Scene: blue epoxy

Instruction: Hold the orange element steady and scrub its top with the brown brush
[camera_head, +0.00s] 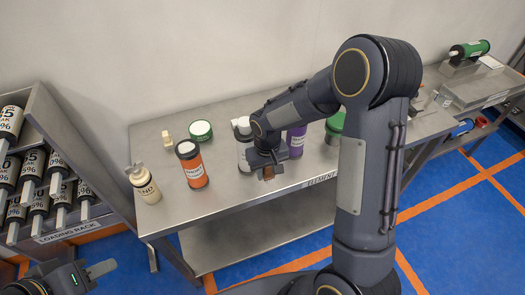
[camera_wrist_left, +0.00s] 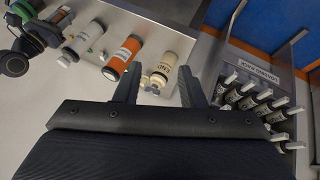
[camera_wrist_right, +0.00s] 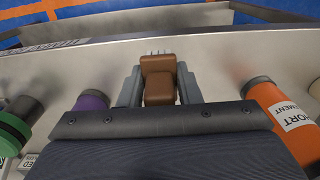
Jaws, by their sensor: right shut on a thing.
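The orange element (camera_head: 193,170), a cylinder with a dark cap and white label, stands upright on the steel table. It also shows in the left wrist view (camera_wrist_left: 122,58) and at the right of the right wrist view (camera_wrist_right: 284,118). My right gripper (camera_head: 267,168) is shut on the brown brush (camera_wrist_right: 158,78), to the right of the orange element and apart from it. The brush's pale bristles (camera_wrist_right: 158,53) show at its far end. My left gripper (camera_wrist_left: 158,88) is open and empty, low at the left in the head view (camera_head: 92,270), away from the table.
A white cylinder (camera_head: 242,150) and purple cylinder (camera_head: 296,142) stand close to my right gripper.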

